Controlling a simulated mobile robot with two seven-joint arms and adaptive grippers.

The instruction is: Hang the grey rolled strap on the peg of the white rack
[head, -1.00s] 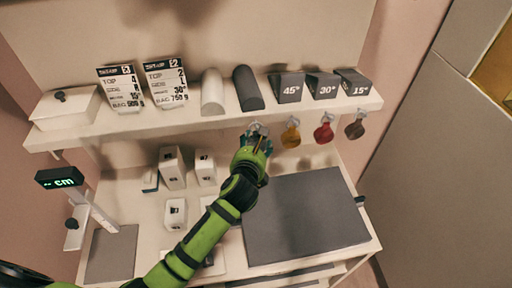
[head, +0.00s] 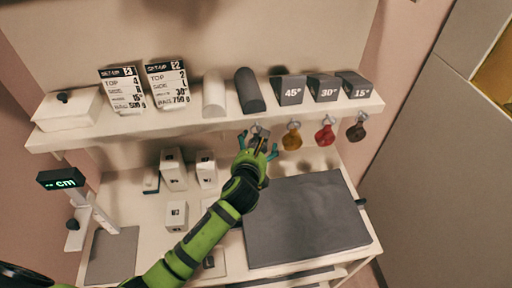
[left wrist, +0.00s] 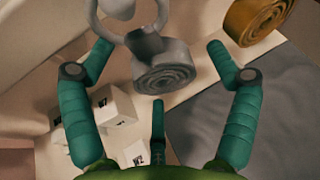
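The grey rolled strap (head: 262,131) hangs below the front edge of the white rack (head: 160,129), leftmost in a row of rolled straps. In the left wrist view, the grey strap (left wrist: 165,78) is a spiral roll with a tab leading up to a pale ring (left wrist: 165,12). The ring seems to encircle a rounded white peg end (left wrist: 118,8); the exact contact is cut off by the frame. My left gripper (head: 257,146) is open just below and in front of the strap. Its fingers (left wrist: 159,46) are spread either side of the roll without touching it. My right gripper is out of view.
Mustard (head: 292,139), red (head: 325,134) and dark brown (head: 357,131) straps hang to the right. Angle blocks, cards and rolls stand on the shelf above. Small white boxes (head: 173,171) and a grey mat (head: 305,220) lie on the bench below.

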